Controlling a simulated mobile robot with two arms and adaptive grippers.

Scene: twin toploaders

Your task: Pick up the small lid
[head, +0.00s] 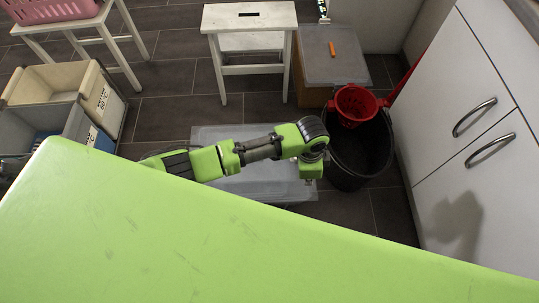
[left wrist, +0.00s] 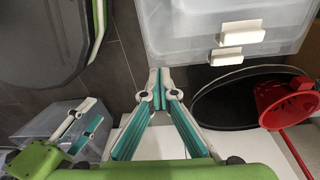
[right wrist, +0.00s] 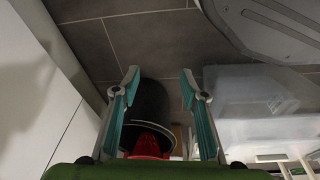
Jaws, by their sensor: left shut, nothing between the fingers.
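A clear box with white latches (left wrist: 215,25) fills the upper right of the left wrist view. I cannot pick out the small lid for certain. My left gripper (head: 311,178) is beyond the clear plastic, near the black bucket; its fingertips (left wrist: 160,72) are together and empty, appearing just beside the box's corner. My right gripper (right wrist: 160,75) has its fingers apart, with nothing between them. The right gripper is hidden in the head view.
A black bucket (head: 345,168) with a red wringer (head: 357,104) stands right of my left gripper. White cabinets (head: 450,80) border the right. A white stool (head: 250,22) and a wooden box with a grey top (head: 335,65) stand behind. Sorting bins (head: 60,80) are at left.

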